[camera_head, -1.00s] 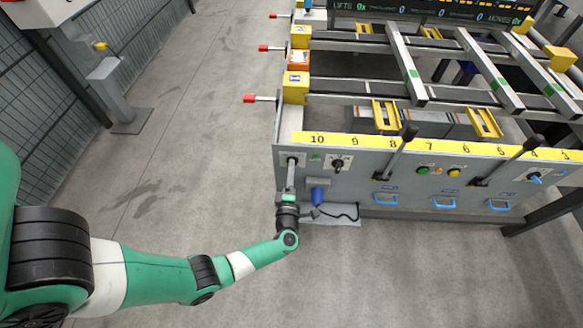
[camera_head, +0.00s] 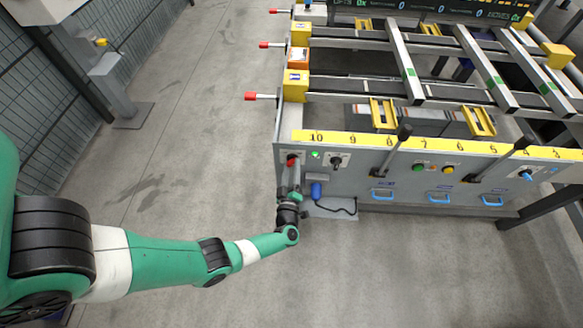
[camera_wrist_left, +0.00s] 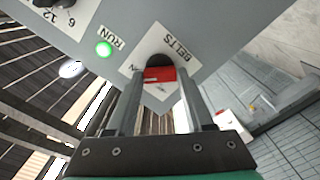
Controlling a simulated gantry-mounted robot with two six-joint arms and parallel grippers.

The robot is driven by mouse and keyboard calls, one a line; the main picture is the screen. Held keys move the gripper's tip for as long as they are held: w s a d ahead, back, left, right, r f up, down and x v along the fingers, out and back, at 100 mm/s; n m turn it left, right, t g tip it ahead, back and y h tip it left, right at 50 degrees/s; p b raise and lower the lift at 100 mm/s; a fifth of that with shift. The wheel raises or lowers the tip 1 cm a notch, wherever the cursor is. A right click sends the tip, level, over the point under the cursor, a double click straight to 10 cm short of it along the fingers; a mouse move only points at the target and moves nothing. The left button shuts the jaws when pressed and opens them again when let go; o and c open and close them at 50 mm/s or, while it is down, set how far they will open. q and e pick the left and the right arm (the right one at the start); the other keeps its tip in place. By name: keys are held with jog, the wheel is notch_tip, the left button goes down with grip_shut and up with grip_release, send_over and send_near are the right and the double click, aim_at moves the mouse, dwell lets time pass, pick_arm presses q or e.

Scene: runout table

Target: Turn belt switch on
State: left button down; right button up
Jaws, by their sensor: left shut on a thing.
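The belt switch (camera_head: 292,160) is on the front panel, near its left end under the number 10. In the left wrist view the switch (camera_wrist_left: 160,74) shows a red handle and a dark round base on a white plate marked BELTS. My left gripper (camera_head: 291,170) reaches up to it from below. In the left wrist view my left gripper (camera_wrist_left: 160,84) has its two fingers on either side of the red handle and is shut on it. Beside the plate, the RUN lamp (camera_wrist_left: 104,49) glows green; it also shows in the head view (camera_head: 315,154). My right gripper is not in view.
A dial (camera_head: 337,161) sits to the right of the lamp. A blue plug (camera_head: 317,190) with a black cable is just right of my gripper. Black levers (camera_head: 391,150) stand farther right. The floor (camera_head: 190,190) to the left is clear.

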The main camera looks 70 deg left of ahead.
pick_arm(q)
jog(key=shift+m, duration=0.3)
jog(key=shift+c, duration=1.4)
grip_release()
jog(key=shift+d, duration=0.1)
jog(key=shift+s+d, duration=0.2)
jog(key=shift+d, duration=0.15)
jog(key=p+v, duration=0.2)
jog(key=v, duration=0.8)
jog(key=shift+s+d+p, duration=0.2)
jog(key=shift+d+p, duration=0.1)
jog(key=shift+d, duration=0.05)
jog(key=shift+a, duration=0.1)
